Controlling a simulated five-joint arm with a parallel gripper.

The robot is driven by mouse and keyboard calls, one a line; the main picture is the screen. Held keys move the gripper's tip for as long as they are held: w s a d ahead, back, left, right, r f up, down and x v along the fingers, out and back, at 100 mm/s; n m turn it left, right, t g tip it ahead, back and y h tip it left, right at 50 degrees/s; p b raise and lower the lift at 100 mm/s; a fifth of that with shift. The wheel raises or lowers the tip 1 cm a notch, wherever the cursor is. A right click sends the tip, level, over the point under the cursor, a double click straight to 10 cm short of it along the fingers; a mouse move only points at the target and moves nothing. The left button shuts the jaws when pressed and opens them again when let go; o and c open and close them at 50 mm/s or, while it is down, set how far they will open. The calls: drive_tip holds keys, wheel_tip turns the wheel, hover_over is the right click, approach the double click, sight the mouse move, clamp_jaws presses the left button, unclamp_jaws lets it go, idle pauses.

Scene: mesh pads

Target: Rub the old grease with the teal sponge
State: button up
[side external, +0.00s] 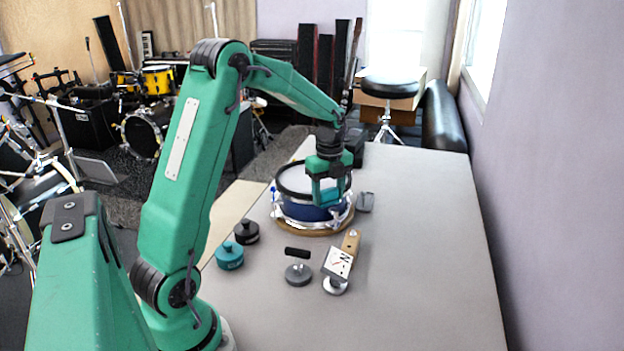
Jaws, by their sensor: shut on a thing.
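My gripper (331,199) points down over the right part of a blue-shelled drum (298,211) with a pale top and a dark rim. The jaws are shut on a teal block, which I take to be the teal sponge (329,195). The sponge is at the height of the drum's top or just above it; I cannot tell whether it touches. My gripper and the sponge hide part of the drum's top. I cannot make out any old grease in this view.
The drum stands on a round wooden board (290,229) on a grey table (420,260). In front are a teal knobbed weight (229,257), a black one (247,233), a black-handled disc (298,272) and a wooden-handled tool (339,264). A small grey piece (365,202) lies right. The table's right side is clear.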

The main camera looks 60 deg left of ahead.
drive_tip(key=shift+r, duration=4.05)
